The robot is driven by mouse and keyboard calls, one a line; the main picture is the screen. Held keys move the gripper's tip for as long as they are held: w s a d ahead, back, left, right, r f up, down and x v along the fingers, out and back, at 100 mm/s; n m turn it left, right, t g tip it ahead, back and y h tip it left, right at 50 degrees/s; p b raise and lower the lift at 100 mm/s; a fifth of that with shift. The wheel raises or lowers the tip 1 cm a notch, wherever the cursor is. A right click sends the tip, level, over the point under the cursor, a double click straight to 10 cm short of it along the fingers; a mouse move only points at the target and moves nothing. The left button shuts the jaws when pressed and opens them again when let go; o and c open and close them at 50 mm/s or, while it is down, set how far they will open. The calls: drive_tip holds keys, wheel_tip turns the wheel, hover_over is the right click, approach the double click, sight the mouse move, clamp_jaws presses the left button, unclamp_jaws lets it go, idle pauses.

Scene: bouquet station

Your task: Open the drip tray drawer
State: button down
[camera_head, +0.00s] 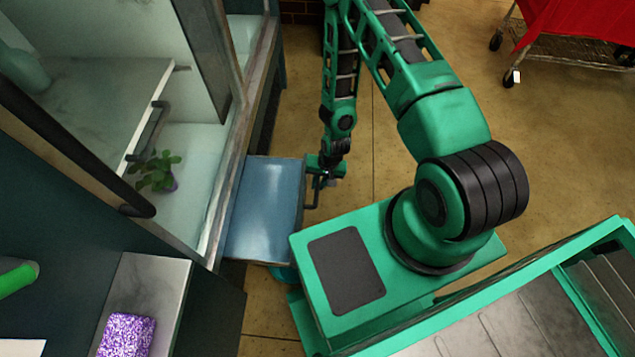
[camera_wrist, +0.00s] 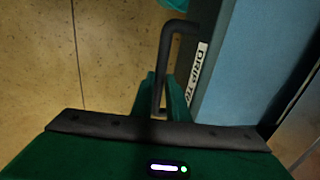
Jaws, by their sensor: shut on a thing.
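My gripper (camera_head: 328,172) is at the far end of this handle. In the wrist view, my green fingers (camera_wrist: 161,100) are shut around the dark handle (camera_wrist: 168,50). A white label (camera_wrist: 197,72) reading "DRIP TR", the rest hidden, is on the drawer front beside the handle.
A purple sponge-like block (camera_head: 127,335) lies on a grey ledge. A red-covered cart (camera_head: 580,25) stands at the back right. Tan floor is free between.

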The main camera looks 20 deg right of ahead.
drive_tip(key=c, duration=1.7)
unclamp_jaws()
drive_tip(key=shift+r, duration=0.15)
drive_tip(key=r, duration=0.3)
drive_tip(key=d+r, duration=0.1)
drive_tip(key=r, duration=0.6)
drive_tip(key=shift+s+d+r, duration=0.15)
drive_tip(key=shift+s+d, duration=0.25)
